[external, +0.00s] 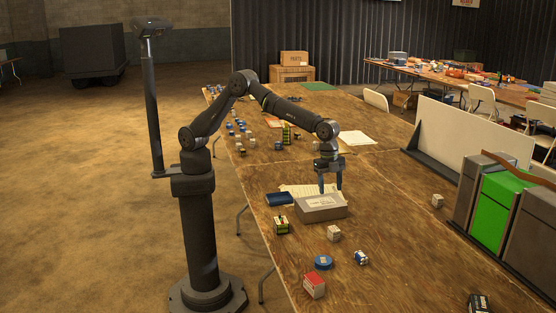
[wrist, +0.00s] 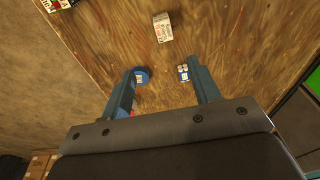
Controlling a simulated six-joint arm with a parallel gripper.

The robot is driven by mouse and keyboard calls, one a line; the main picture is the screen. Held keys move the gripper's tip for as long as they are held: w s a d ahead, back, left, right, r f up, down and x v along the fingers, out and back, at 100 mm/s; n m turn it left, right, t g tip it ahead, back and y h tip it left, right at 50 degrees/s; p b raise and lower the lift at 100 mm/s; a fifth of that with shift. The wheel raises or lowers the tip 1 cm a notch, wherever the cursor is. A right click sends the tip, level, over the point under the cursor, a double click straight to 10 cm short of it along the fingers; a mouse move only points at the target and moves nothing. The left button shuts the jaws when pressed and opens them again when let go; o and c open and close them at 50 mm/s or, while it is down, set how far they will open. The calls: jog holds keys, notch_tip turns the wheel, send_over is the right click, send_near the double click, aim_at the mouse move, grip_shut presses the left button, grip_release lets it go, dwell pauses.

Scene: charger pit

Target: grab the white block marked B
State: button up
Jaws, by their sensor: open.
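A small white block (external: 333,233) stands on the wooden table, in front of the grey cardboard box. In the wrist view, a white block (wrist: 162,27) with reddish print lies top centre, beyond my fingertips; I cannot read a B on it. Another whitish block (external: 437,201) stands farther right on the table. My gripper (external: 331,187) points down, just above or behind the grey box (external: 322,212). Its two fingers are apart and empty, as the wrist view also shows (wrist: 162,68).
A blue round tape (external: 322,263), a blue-and-white block (external: 361,257) and a red-and-white box (external: 314,285) lie at the front. A yellow-green block (external: 281,225) and blue book (external: 279,199) are left of the box. Grey and green bins (external: 502,208) stand right.

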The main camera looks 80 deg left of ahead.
jog(key=w+f, duration=0.1)
jog(key=f, duration=0.1)
send_over(334, 228)
jog(key=a, duration=0.1)
jog(key=f, duration=1)
jog(key=shift+s+f, duration=0.25)
jog(key=shift+w+d+f, duration=0.1)
jog(key=shift+d+f, duration=0.1)
jog(key=shift+f, duration=0.8)
jog(key=shift+w+d+f, duration=0.1)
jog(key=shift+d+f, duration=0.1)
jog(key=shift+f, duration=0.75)
jog(key=shift+w+d+f, duration=0.1)
jog(key=shift+d+f, duration=0.1)
jog(key=shift+f, duration=0.8)
jog(key=c, duration=1.1)
jog(key=shift+o, duration=0.2)
jog(key=shift+r, duration=0.15)
